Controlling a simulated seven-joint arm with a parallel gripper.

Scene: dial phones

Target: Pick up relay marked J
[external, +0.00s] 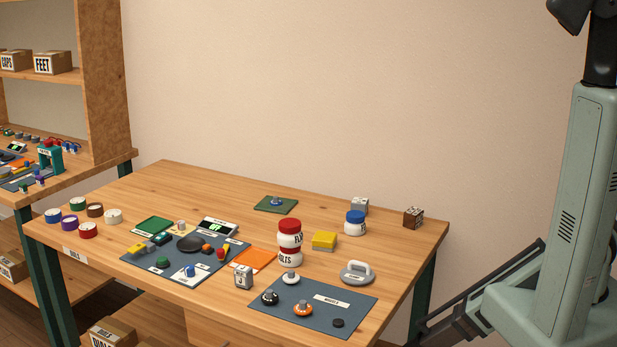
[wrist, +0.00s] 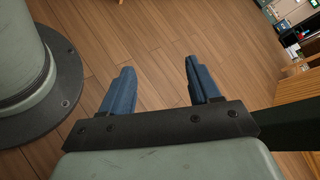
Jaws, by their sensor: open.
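Small block-shaped parts that may be relays stand on the table: a white-grey block (external: 243,276) at the front edge, another grey-white block (external: 359,205) at the back, and a dark brown block (external: 413,217) at the back right corner. Their markings are too small to read, so I cannot tell which bears J. My gripper (wrist: 160,88) shows in the wrist view with its two blue fingers wide apart. It is open and empty, above the wooden floor, away from the table.
The wooden table (external: 170,180) holds a dark blue mat (external: 345,311) with knobs, stacked red-lidded jars (external: 289,240), a blue-lidded jar (external: 355,223) and several tape rolls at left. The table's back left is clear.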

